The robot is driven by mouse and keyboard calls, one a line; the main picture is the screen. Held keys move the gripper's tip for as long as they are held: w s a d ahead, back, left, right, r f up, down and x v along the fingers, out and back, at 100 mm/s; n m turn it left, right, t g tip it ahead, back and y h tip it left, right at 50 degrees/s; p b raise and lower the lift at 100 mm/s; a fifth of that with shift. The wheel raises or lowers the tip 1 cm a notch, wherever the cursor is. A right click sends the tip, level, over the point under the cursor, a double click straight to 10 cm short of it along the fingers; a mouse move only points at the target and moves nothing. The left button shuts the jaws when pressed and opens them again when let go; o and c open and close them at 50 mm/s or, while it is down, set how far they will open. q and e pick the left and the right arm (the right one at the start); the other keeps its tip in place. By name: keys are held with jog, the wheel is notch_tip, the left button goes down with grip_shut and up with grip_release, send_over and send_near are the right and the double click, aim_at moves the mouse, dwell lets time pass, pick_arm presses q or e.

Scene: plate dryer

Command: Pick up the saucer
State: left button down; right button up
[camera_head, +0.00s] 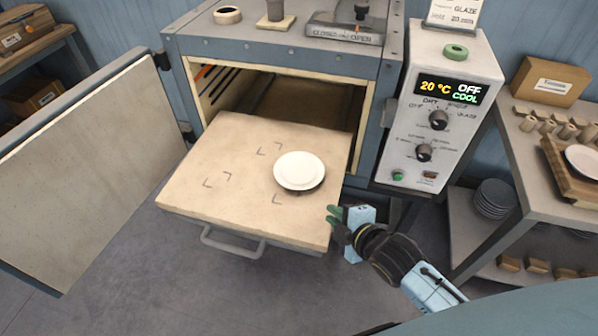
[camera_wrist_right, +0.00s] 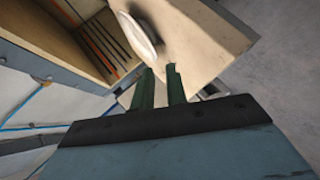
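The white saucer (camera_head: 300,170) lies flat on the pulled-out shelf (camera_head: 185,193) of the dryer, towards the shelf's right side. It also shows edge-on in the right wrist view (camera_wrist_right: 138,38), beyond the fingertips. My right gripper (camera_head: 333,215) is at the shelf's front right corner, to the right of and nearer than the saucer, and apart from it. Its two green fingers (camera_wrist_right: 160,78) stand a little apart with nothing between them. My left gripper is not in view.
The dryer door (camera_head: 75,170) stands open at the left. The shelf has a handle (camera_head: 232,243) in front and dark corner marks. The control box (camera_head: 440,120) reads 20 °C, OFF, COOL. A side table (camera_head: 550,200) with a tray and stacked plates (camera_head: 493,198) stands at the right.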

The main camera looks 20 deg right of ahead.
aim_at(305, 189)
jog(key=shift+w+n+t, duration=0.3)
jog(key=shift+w+n, duration=0.3)
jog(key=shift+n, duration=0.2)
jog(key=x, duration=0.4)
jog(key=b+x, duration=0.1)
jog(key=x, duration=0.4)
jog(key=b+x, duration=0.1)
jog(key=x, duration=0.3)
jog(key=shift+w+a+r, duration=0.1)
jog(key=shift+w+r, duration=0.1)
jog(key=shift+w, duration=0.05)
jog(key=shift+c, duration=0.2)
grip_shut()
